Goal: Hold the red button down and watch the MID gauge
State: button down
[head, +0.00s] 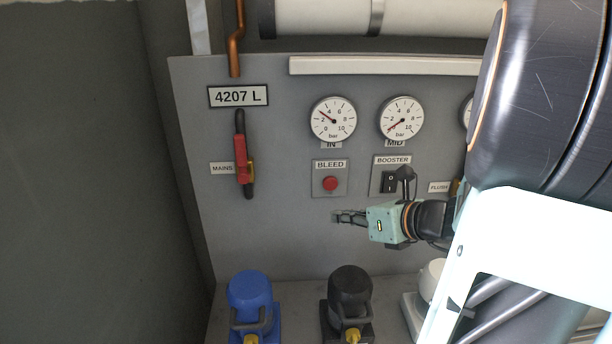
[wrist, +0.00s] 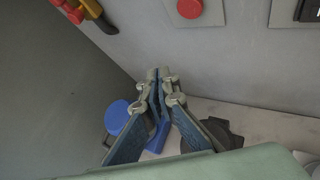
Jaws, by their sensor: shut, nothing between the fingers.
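The red button (head: 330,184) sits on a grey plate under the BLEED label on the panel. It also shows at the top of the wrist view (wrist: 190,8), unobstructed. The MID gauge (head: 402,119) is right of the IN gauge; its red needle points to the low end, near 0 to 2 bar. My gripper (head: 338,217) is shut and empty, just below the BLEED plate in the head view. In the wrist view its fingertips (wrist: 158,74) meet, below and left of the button. I see no contact with the button.
The IN gauge (head: 333,120) reads around 3 bar. A red MAINS lever (head: 241,160) is at left. Blue (head: 250,292) and black (head: 349,290) units stand below. My arm covers the right side.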

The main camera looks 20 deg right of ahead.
jog(key=shift+w, duration=0.1)
send_near(326, 189)
jog(key=shift+s+a+f+x, duration=0.1)
jog(key=shift+a+x, duration=0.05)
jog(key=shift+x, duration=0.75)
jog(key=shift+s+a+f+x, duration=0.1)
jog(key=shift+s+a+x, duration=0.05)
jog(key=shift+x, duration=0.8)
jog(key=shift+s+a+f+x, duration=0.1)
jog(key=shift+a+x, duration=0.05)
jog(key=shift+x, duration=0.75)
jog(key=shift+w, duration=0.1)
jog(key=shift+w+d, duration=0.1)
jog(key=shift+w, duration=0.2)
jog(key=shift+w+d, duration=0.15)
jog(key=shift+w, duration=0.4)
jog(key=shift+s, duration=0.1)
dwell(2.2)
jog(key=shift+s+a, duration=0.25)
jog(key=shift+s, duration=0.6)
jog(key=shift+s+a, duration=0.25)
jog(key=shift+s, duration=0.55)
jog(key=shift+s+a, duration=0.2)
jog(key=shift+s, duration=0.6)
jog(key=shift+s+a, duration=0.25)
jog(key=shift+s, duration=0.55)
